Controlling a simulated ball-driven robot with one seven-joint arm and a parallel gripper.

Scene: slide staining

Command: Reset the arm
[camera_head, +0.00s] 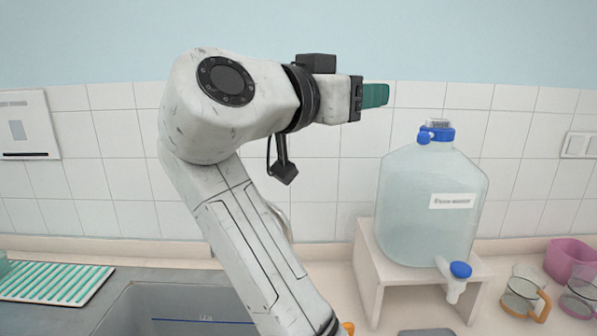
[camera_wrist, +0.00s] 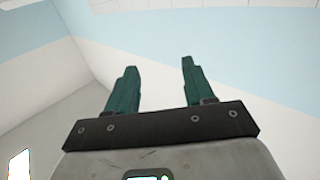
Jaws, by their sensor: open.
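My gripper (camera_head: 375,95) is raised high at the end of my white arm, in front of the tiled wall, and points to the right in the head view. Its green fingers overlap in that view. In the wrist view my gripper (camera_wrist: 156,80) shows two green fingers standing apart with nothing between them. Behind the fingers the wrist view shows only wall and ceiling surfaces. No object touches the fingers.
A large water jug (camera_head: 430,205) with blue caps stands on a small stand (camera_head: 367,262) to the right. Glass mugs (camera_head: 522,295) and a pink container (camera_head: 572,262) sit at far right. A sink (camera_head: 180,300) and green-striped rack (camera_head: 55,283) are at left.

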